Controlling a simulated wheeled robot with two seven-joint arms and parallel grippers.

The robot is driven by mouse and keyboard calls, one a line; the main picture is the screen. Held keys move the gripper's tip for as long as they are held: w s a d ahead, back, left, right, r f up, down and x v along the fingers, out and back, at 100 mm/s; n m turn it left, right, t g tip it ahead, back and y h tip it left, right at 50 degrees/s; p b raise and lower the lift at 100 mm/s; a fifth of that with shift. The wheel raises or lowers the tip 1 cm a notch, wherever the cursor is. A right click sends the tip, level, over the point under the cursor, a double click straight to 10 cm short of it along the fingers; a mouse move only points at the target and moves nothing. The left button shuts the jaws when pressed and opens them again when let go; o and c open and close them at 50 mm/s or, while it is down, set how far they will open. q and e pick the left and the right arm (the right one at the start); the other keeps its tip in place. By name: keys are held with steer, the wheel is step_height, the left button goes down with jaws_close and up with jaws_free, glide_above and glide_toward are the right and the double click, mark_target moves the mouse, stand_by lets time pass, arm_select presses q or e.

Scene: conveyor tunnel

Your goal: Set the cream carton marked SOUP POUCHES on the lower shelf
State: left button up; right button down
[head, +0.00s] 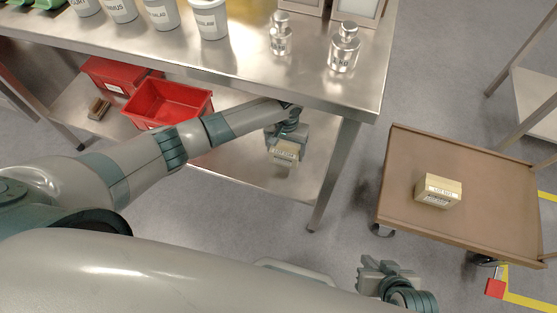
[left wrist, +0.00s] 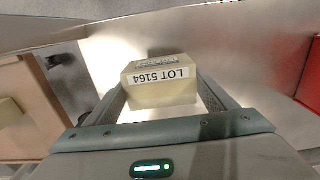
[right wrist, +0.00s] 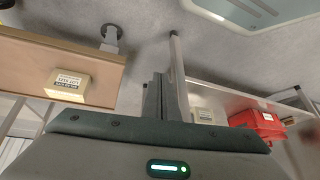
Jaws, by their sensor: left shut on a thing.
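A cream carton (head: 286,152) is in my left gripper (head: 287,140), over the lower shelf (head: 232,162) of the steel table, near its right end. In the left wrist view the carton (left wrist: 160,90) sits between the two fingers, with a LOT 5164 label reading upside down; its product name is too small to read surely. I cannot tell whether it touches the shelf. A second cream carton (head: 437,190) lies on the brown cart; it also shows in the right wrist view (right wrist: 70,85). My right gripper (head: 378,266) is empty, its fingers together.
A red bin (head: 172,103) stands on the lower shelf left of the carton, with another red bin behind. White tubs (head: 208,20) and metal bottles (head: 343,47) stand on the tabletop above. A table leg (head: 330,175) is right of the carton. The cart (head: 400,160) is further right.

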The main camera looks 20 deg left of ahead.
mark_target(279, 162)
arm_select(q)
steer(key=shift+s+a+f, duration=0.75)
steer(key=shift+s+a, duration=0.15)
steer(key=shift+s, duration=0.05)
arm_select(e)
steer(key=shift+w, duration=0.1)
arm_select(q)
step_height(279, 162, down, 3)
steer(key=shift+f+b, duration=0.2)
steer(key=shift+b, duration=0.35)
steer(key=shift+f, duration=0.3)
arm_select(e)
steer(key=shift+w+a+r+t+y, duration=0.15)
steer(key=shift+a+t+y, duration=0.1)
steer(key=shift+a, duration=0.2)
steer(key=shift+w+a+r+t+y, duration=0.15)
steer(key=shift+a+t, duration=0.1)
steer(key=shift+a, duration=0.15)
arm_select(q)
steer(key=shift+f, duration=0.15)
arm_select(e)
steer(key=shift+s+f, duration=0.1)
steer(key=shift+f, duration=0.1)
arm_select(q)
steer(key=o, duration=1.5)
arm_select(e)
steer(key=shift+d, duration=0.15)
